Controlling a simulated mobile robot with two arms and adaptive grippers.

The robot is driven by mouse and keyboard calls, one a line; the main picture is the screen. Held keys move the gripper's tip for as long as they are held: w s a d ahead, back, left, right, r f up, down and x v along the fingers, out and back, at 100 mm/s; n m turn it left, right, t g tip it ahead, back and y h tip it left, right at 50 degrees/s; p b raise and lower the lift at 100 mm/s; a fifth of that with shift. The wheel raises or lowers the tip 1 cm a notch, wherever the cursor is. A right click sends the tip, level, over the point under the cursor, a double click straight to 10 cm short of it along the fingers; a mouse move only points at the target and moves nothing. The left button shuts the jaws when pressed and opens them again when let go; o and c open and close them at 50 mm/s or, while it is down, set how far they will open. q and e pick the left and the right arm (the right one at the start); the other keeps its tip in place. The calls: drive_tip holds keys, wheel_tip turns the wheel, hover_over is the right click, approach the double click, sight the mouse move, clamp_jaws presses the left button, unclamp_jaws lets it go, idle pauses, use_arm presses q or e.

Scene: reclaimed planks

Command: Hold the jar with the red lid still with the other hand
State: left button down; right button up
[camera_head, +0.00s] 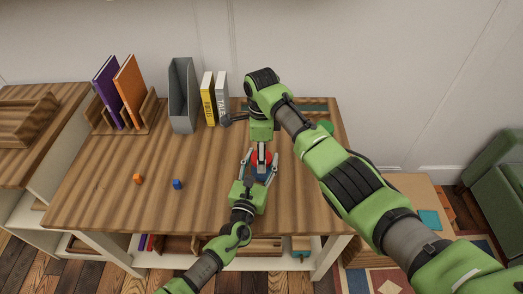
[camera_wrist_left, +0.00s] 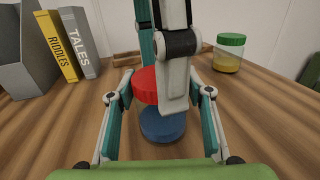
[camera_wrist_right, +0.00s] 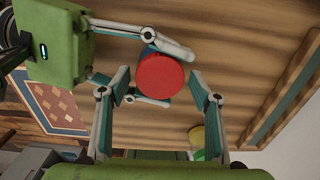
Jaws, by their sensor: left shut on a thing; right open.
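The jar with the red lid (camera_head: 262,157) stands upright on the wooden table. Its red lid (camera_wrist_left: 146,86) and blue lower part (camera_wrist_left: 162,126) show in the left wrist view. My left gripper (camera_head: 260,168) reaches in from the front and is shut on the jar, a finger on each side. My right gripper (camera_head: 262,148) comes down from above and is open over the lid. One right finger hides part of the lid and jar in the left wrist view. In the right wrist view the lid (camera_wrist_right: 161,76) lies just beyond the spread right fingertips (camera_wrist_right: 160,85).
A green-lidded jar with yellow contents (camera_wrist_left: 228,55) stands behind on the right. A grey file holder (camera_head: 182,95) and two books (camera_head: 214,98) stand at the back.

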drive_tip(key=c, duration=1.1)
drive_tip(key=o, duration=1.2)
drive_tip(key=shift+r, duration=3.8)
drive_tip(key=shift+c, duration=0.5)
wheel_tip(320, 180, down, 8)
drive_tip(key=shift+r, duration=0.2)
